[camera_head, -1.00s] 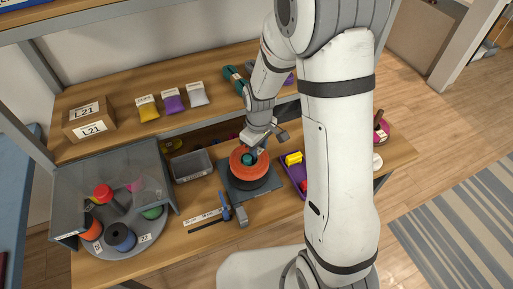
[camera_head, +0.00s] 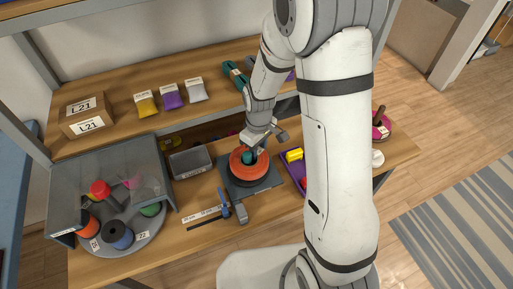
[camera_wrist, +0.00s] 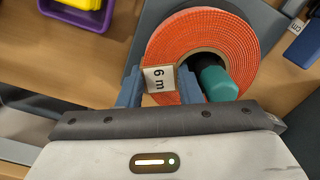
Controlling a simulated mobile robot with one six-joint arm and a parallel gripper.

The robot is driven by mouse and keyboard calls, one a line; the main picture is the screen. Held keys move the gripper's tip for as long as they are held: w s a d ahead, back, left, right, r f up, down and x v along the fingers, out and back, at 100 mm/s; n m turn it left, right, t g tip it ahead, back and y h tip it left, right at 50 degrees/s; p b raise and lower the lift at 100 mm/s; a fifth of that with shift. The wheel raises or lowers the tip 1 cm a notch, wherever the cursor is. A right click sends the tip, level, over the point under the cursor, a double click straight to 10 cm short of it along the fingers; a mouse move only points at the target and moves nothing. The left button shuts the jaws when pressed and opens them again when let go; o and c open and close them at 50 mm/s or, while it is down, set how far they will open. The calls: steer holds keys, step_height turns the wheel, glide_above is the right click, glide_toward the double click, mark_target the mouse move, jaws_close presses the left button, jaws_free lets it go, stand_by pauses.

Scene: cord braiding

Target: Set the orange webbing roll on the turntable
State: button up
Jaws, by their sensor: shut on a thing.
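The orange webbing roll (camera_head: 248,164) lies flat, low over a dark square base (camera_head: 268,181) with a black round part under it. In the wrist view the roll (camera_wrist: 167,52) bears a "6 m" tag, and a teal-topped post (camera_wrist: 218,83) shows in its hole. My gripper (camera_wrist: 160,85) is shut on the roll's near side, its blue-grey fingers at either side of the tag. Whether the roll touches the part under it is hidden. A round grey turntable (camera_head: 138,241) at the left, partly under a clear-fronted hood, carries several spools and numbered labels.
A clear grey bin (camera_head: 190,163) stands left of the base. A blue-handled tool (camera_head: 225,205) and a ruler strip (camera_head: 203,215) lie in front. A purple tray (camera_head: 289,172) with a yellow item (camera_head: 294,155) is close at the right. A shelf is behind.

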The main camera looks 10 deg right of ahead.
stand_by(0.3)
steer(key=o, duration=1.1)
steer(key=shift+c, duration=0.5)
steer(key=shift+o, duration=0.3)
steer(key=shift+r+p, duration=0.35)
steer(key=shift+c, duration=0.2)
steer(key=shift+o, duration=0.8)
steer(key=shift+w+r+p, duration=0.1)
steer(key=shift+r+p, duration=1.55)
steer(key=shift+r, duration=1.05)
